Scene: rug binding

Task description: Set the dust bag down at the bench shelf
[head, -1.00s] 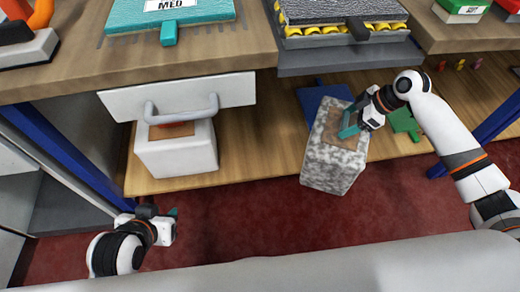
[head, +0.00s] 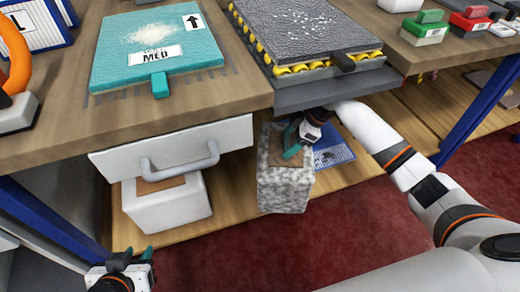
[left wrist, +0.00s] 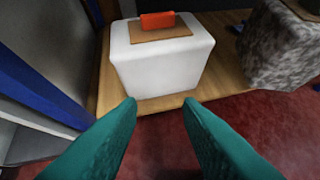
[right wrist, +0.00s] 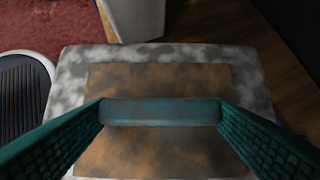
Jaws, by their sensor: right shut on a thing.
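The dust bag (head: 285,187) is a grey mottled block with a brown patch on top. My right gripper (head: 292,152) is shut on the tab (right wrist: 160,112) on its top. The bag is upright at the front edge of the wooden bench shelf (head: 232,200), under the bench; I cannot tell whether its base touches the shelf. It also shows in the left wrist view (left wrist: 280,48). My left gripper (head: 133,256) is open and empty, low in front of the shelf; its fingers are apart in the left wrist view (left wrist: 160,105).
A white box (head: 165,213) with a brown top stands on the shelf left of the bag. A blue flat item (head: 333,152) lies to the bag's right. A drawer with a handle (head: 182,165) and a grey tray (head: 330,92) overhang the shelf. A blue post (head: 480,110) stands right.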

